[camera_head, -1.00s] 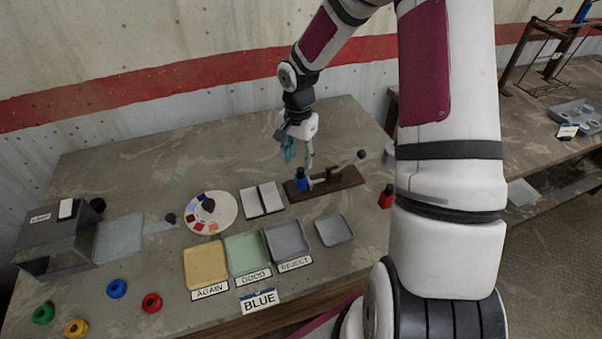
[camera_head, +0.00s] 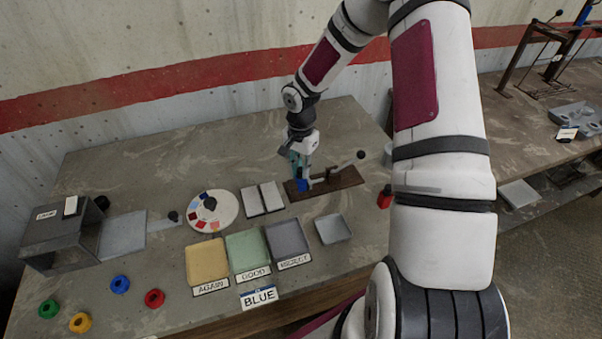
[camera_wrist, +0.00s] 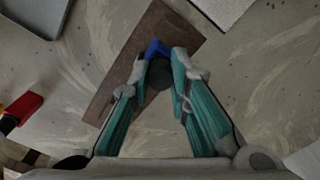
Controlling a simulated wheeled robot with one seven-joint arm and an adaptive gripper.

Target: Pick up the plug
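The plug appears to be the blue piece (camera_head: 302,185) at the left end of a brown wooden fixture board (camera_head: 345,179). In the wrist view the blue piece (camera_wrist: 154,48) shows at the fingertips, partly hidden by them. My gripper (camera_head: 300,168) is low over that end of the board, pointing down. In the wrist view my gripper (camera_wrist: 160,62) has its teal and grey fingers apart, one on each side of the blue piece. I cannot tell whether they touch it. A dark round knob (camera_wrist: 159,76) shows between the fingers.
A lever with a black knob (camera_head: 361,154) rises from the board. A red piece (camera_head: 385,197) stands to its right. Left are grey pads (camera_head: 263,199) and a colour disc (camera_head: 226,207). AGAIN (camera_head: 206,264), GOOD and REJECT trays and a grey tray (camera_head: 333,230) lie in front.

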